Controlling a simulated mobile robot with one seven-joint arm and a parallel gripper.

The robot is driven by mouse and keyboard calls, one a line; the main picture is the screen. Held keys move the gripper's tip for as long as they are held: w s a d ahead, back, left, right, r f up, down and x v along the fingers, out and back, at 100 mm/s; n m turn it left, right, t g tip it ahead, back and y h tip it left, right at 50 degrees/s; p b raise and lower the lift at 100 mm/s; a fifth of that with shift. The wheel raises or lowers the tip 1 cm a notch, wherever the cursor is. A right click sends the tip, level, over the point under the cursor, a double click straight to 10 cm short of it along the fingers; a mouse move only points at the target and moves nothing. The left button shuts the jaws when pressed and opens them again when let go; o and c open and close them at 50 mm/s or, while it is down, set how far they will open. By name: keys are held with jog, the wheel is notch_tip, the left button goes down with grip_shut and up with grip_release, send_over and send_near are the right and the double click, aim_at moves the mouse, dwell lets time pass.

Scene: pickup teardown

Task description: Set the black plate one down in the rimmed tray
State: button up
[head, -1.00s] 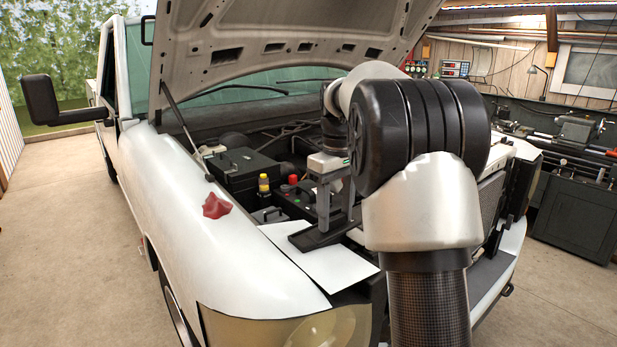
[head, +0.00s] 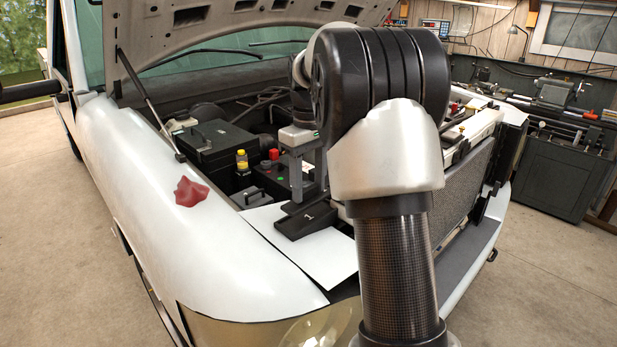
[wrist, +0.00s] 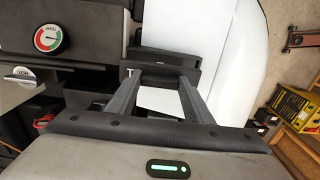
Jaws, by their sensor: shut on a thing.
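My arm hides part of the area to the right.
The white sheet (head: 320,262) lies on the fender, with a red cloth (head: 190,192) farther left. A black box (head: 212,142), a yellow-capped bottle (head: 242,160) and the raised hood (head: 240,25) are near. A temperature gauge (wrist: 48,38) shows in the wrist view.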

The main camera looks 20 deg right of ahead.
aim_at(308, 187)
jog(key=shift+f+b, duration=1.3)
jog(key=shift+f, duration=0.65)
jog(key=shift+r, duration=0.1)
jog(key=o, duration=1.2)
jog(key=shift+r+p, duration=1.3)
jog(key=shift+r, duration=7.3)
